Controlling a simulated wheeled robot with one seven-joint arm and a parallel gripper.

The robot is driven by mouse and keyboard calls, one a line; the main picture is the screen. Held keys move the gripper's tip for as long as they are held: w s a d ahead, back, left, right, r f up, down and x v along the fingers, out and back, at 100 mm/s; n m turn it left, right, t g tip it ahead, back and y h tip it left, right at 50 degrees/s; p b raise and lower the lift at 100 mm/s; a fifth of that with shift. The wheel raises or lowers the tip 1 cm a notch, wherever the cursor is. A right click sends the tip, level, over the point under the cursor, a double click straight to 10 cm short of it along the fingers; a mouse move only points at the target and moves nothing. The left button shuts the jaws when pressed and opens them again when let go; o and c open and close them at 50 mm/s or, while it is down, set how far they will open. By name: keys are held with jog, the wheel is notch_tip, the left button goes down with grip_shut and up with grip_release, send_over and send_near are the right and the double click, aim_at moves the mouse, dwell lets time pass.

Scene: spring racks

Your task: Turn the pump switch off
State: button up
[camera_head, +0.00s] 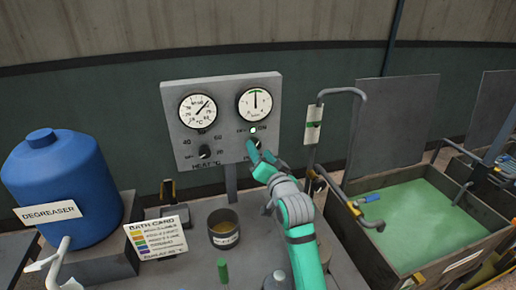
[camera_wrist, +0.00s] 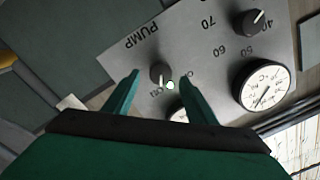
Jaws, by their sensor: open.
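My gripper (camera_head: 254,149) is open in front of the panel's lower right, partly hiding the knob there. Its two fingers (camera_wrist: 149,72) straddle the knob in the wrist view.
The heat knob (camera_head: 205,151) sits left of the pump switch, below a temperature gauge (camera_head: 198,110). A second gauge (camera_head: 255,105) is above the lamp. A bent pipe (camera_head: 315,130) and green bath (camera_head: 420,215) stand right. A blue degreaser drum (camera_head: 60,185) stands left.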

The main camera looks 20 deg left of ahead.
jog(key=shift+x, duration=1.45)
jog(key=c, duration=1)
jog(key=shift+a+n, duration=0.1)
jog(key=shift+n, duration=0.2)
jog(key=shift+c, duration=0.2)
jog(key=shift+s+n+h, duration=0.1)
jog(key=shift+n+h, duration=0.2)
jog(key=shift+n, duration=5.2)
jog(key=o, duration=1)
